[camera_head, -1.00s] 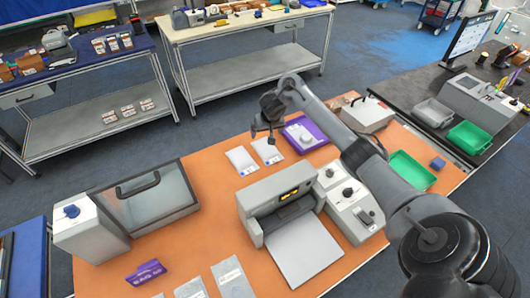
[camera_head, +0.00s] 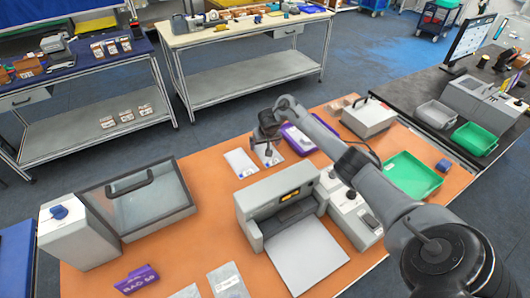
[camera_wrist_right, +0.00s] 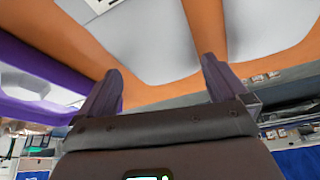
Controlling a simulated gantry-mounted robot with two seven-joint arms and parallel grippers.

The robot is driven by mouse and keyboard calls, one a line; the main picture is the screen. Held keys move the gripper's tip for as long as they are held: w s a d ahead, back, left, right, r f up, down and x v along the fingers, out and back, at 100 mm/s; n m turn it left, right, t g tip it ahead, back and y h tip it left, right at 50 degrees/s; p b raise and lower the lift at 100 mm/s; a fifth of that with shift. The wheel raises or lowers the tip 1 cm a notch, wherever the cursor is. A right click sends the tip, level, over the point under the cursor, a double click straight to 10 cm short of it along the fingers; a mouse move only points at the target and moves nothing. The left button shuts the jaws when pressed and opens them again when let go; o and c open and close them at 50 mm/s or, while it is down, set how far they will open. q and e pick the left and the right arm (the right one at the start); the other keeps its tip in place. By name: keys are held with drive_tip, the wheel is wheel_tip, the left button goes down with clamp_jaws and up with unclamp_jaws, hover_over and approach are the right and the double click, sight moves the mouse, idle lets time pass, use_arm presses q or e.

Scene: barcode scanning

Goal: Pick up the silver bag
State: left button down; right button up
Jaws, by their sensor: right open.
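A flat silver-grey bag (camera_head: 277,158) lies on the orange table top, between a white bag (camera_head: 240,162) on its left and a purple item (camera_head: 298,140) on its right. My right gripper (camera_head: 268,149) is over this bag and hides part of it. In the right wrist view the fingers (camera_wrist_right: 161,66) are spread apart, with the silver-grey bag (camera_wrist_right: 150,38) beyond and between them. Contact with the bag cannot be told. More silver bags (camera_head: 228,282) lie at the table's front edge, partly cut off. My left gripper is not in view.
A grey scanner machine (camera_head: 290,205) stands just in front of the bags. A lidded clear box (camera_head: 150,200) is at the left, a green tray (camera_head: 412,176) and a white box (camera_head: 369,118) at the right. A purple bag (camera_head: 138,279) lies at the front left.

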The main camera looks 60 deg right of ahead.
drive_tip(key=shift+w+d+f, duration=0.1)
drive_tip(key=shift+w+f, duration=0.05)
drive_tip(key=shift+f, duration=0.25)
drive_tip(key=c, duration=0.7)
drive_tip(key=shift+c, duration=0.2)
